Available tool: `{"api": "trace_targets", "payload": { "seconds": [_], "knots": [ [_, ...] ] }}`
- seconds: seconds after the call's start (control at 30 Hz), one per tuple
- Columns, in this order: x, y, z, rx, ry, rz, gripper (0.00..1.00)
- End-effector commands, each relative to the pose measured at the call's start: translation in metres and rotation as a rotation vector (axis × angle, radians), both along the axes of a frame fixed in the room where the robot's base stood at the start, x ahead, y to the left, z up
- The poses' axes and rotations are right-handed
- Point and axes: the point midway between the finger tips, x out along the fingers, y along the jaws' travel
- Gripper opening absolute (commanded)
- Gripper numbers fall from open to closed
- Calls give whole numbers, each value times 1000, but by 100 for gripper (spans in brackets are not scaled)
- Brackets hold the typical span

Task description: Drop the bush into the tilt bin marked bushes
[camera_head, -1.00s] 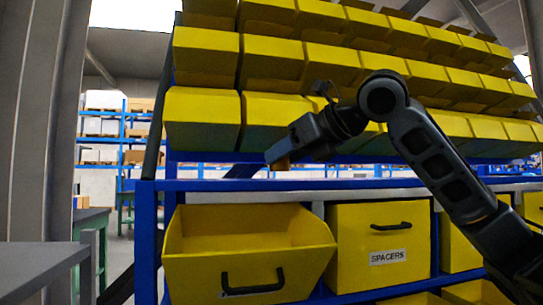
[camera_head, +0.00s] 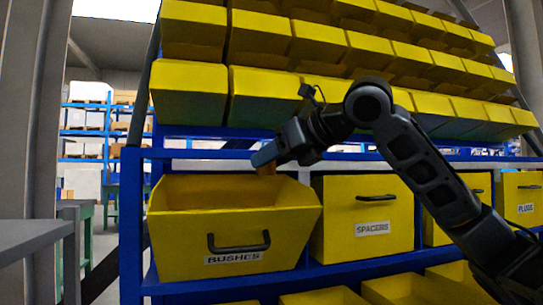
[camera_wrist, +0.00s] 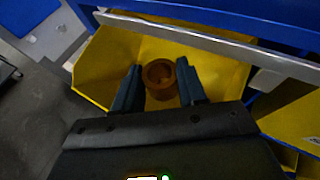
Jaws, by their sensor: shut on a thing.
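The bush (camera_wrist: 160,80) is a brown-orange ring held between the two fingers of my gripper (camera_wrist: 160,88) in the wrist view. In the head view my gripper (camera_head: 264,156) points left and down over the back part of the tilted-open yellow bin (camera_head: 236,236), labelled BUSHES. A bit of the bush (camera_head: 266,169) shows under the fingertips there. In the wrist view the open bin (camera_wrist: 112,65) lies below and beyond the bush. The bush is above the bin, apart from its floor as far as I can see.
A closed yellow bin labelled SPACERS (camera_head: 365,222) stands right of the open bin, and one labelled PLUGS (camera_head: 522,198) is farther right. A grey rail (camera_wrist: 190,38) crosses the bin's back in the wrist view. Rows of yellow bins (camera_head: 187,95) rise above. A grey table (camera_head: 35,238) is at left.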

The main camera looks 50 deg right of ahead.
Motion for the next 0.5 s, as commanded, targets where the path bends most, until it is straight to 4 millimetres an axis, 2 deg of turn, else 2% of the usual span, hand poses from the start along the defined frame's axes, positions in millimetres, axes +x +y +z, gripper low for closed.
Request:
{"api": "trace_targets", "payload": {
  "seconds": [0.23,0.27,0.5],
  "knots": [
    [0,0,0,0,0,0,9],
    [0,0,0,0,0,0,42],
    [0,0,0,0,0,0,65]
  ]
}}
